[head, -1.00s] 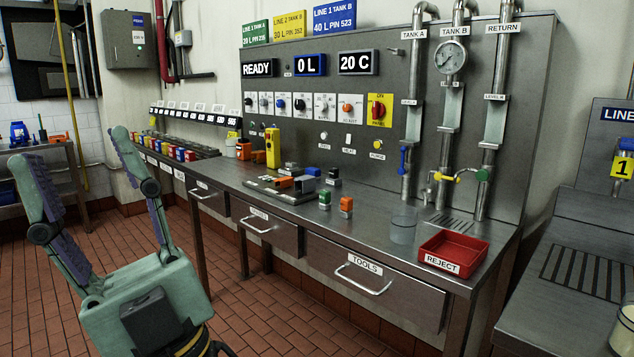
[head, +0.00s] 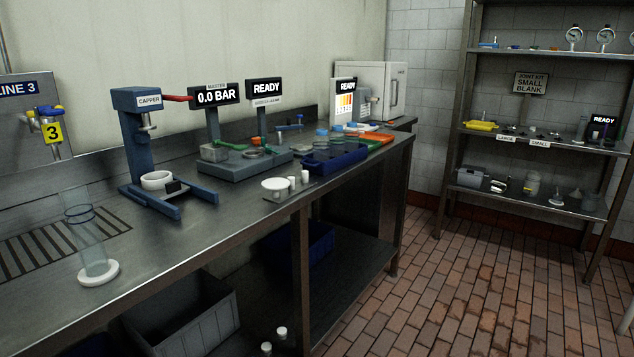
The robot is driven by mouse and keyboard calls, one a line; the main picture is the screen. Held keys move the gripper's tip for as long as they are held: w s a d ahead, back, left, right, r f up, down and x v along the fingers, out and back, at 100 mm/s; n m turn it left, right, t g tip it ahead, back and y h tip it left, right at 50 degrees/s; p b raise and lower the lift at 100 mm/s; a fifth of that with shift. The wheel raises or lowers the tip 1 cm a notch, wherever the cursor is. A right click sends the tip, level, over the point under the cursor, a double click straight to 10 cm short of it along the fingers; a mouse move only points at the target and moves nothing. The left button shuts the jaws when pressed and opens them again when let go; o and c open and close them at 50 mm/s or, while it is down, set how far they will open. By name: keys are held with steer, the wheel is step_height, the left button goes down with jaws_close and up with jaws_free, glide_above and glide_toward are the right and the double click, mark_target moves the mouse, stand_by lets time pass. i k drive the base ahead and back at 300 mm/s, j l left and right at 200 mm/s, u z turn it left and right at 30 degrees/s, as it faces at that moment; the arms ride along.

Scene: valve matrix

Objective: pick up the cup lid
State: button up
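A flat white round disc (head: 275,184), which may be the cup lid, lies on a small grey plate on the steel bench, in front of the blue tray. Small white cap-like pieces (head: 299,179) stand beside it on its right. A white ring (head: 156,180) sits on the base of the blue capper (head: 140,140). A tall clear cylinder (head: 88,245) with a white round foot stands at the bench's left. I cannot tell for certain which white piece is the cup lid. My gripper is not in the current head view.
A blue tray (head: 335,160) with bottles and a grey test stand (head: 235,165) are behind the disc. A shelf unit (head: 535,135) stands at the right. The tiled floor (head: 450,290) before the bench is open. A grey crate (head: 185,322) is below.

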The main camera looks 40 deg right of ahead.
mark_target(272, 184)
steer(key=z, duration=0.8)
steer(key=u, duration=1.4)
steer(key=z, duration=1.4)
steer(key=i+l+u, duration=0.1)
steer(key=l, duration=0.25)
steer(key=i+l+u, duration=0.15)
steer(key=i+l, duration=0.15)
steer(key=i+l+u, duration=0.1)
steer(key=l, duration=0.3)
steer(key=i+l+u, duration=0.15)
steer(key=l, duration=0.25)
steer(key=i, duration=0.05)
